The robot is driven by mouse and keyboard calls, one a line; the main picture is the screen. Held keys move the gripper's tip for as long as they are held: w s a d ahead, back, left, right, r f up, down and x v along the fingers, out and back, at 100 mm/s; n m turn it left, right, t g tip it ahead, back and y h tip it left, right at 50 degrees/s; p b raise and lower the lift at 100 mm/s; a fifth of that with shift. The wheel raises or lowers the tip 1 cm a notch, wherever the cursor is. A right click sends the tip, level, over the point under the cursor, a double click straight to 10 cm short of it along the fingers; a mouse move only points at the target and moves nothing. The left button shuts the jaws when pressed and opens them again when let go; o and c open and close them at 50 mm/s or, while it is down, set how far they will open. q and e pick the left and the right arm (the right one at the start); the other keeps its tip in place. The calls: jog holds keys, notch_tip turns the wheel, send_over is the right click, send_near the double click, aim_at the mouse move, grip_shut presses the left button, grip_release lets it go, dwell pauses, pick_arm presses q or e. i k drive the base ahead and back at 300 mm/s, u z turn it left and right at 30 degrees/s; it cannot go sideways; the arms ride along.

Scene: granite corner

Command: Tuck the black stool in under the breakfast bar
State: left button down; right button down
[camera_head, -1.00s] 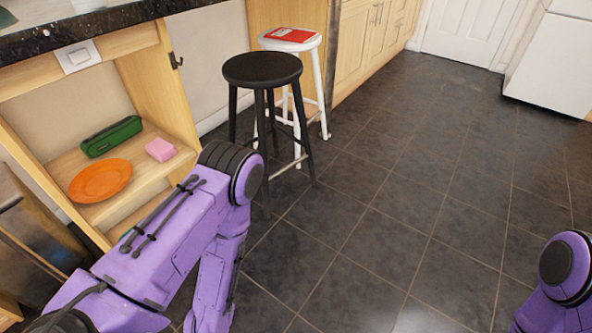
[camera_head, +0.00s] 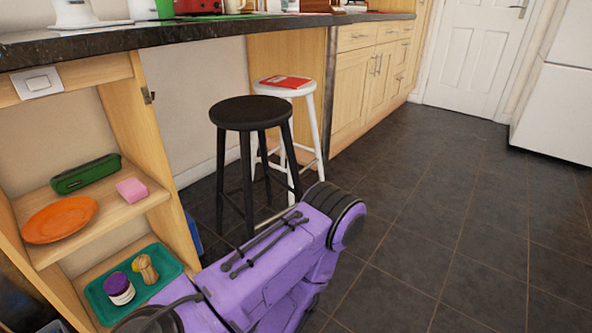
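The black stool (camera_head: 251,113) stands upright on the tiled floor, in front of the open space under the breakfast bar (camera_head: 196,31). A white stool (camera_head: 312,122) stands just behind it and to its right, with a red book (camera_head: 285,82) on its seat. My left arm reaches in from the bottom, and its purple links pass in front of the black stool's lower right legs; I cannot tell whether they touch. My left gripper is out of the picture or hidden behind the arm. My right gripper is not in view.
Open shelves at the left hold an orange plate (camera_head: 60,219), a green case (camera_head: 86,174), a pink block (camera_head: 131,190) and a teal tray (camera_head: 176,268) with a jar (camera_head: 119,289). Several items stand on the counter. The floor at the right is clear.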

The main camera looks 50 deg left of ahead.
aim_at(245, 113)
jog(key=i, duration=0.55)
jog(key=u, duration=2.55)
